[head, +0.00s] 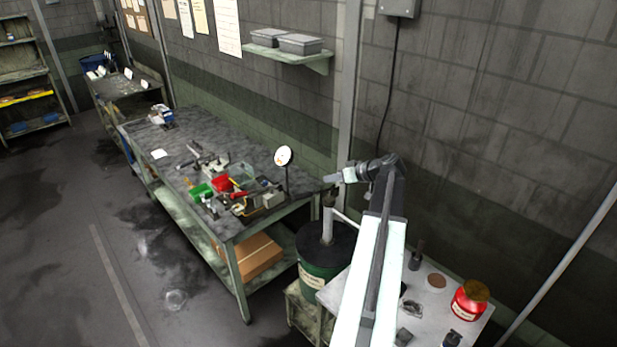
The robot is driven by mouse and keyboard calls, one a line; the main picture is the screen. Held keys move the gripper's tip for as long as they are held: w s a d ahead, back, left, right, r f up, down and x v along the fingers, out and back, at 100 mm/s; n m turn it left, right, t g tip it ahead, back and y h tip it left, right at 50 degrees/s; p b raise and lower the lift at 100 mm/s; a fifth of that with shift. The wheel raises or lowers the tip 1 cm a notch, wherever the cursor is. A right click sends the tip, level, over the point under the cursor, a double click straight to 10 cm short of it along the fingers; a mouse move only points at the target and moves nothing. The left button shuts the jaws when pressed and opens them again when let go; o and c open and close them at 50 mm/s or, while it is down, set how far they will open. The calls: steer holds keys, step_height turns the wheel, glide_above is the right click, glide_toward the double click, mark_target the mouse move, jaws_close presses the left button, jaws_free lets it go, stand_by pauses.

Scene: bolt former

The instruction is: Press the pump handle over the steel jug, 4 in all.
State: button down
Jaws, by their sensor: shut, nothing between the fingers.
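The pump (327,226) stands upright on the dark top of a green drum (319,277). A pale pipe (346,217) leaves the pump and runs right and down behind my arm. My gripper (331,179) is shut and empty, close above the pump's top in the picture. I cannot tell whether it touches the pump handle, which I cannot make out apart from the pump's top. I do not see the steel jug; my arm covers the area beyond the pipe.
A grey table (385,326) at the lower right holds a red can (470,299) and several small dark items. A workbench (228,226) with bins and tools stands left of the drum. The block wall is close behind. The floor at left is open.

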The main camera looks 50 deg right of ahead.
steer(key=shift+f, duration=0.15)
steer(key=s+a+f+b+x, duration=0.1)
steer(key=f+b+x, duration=0.1)
steer(key=b+x, duration=0.7)
steer(key=x, duration=0.3)
steer(key=shift+w+f, duration=0.2)
steer(key=shift+f, duration=0.15)
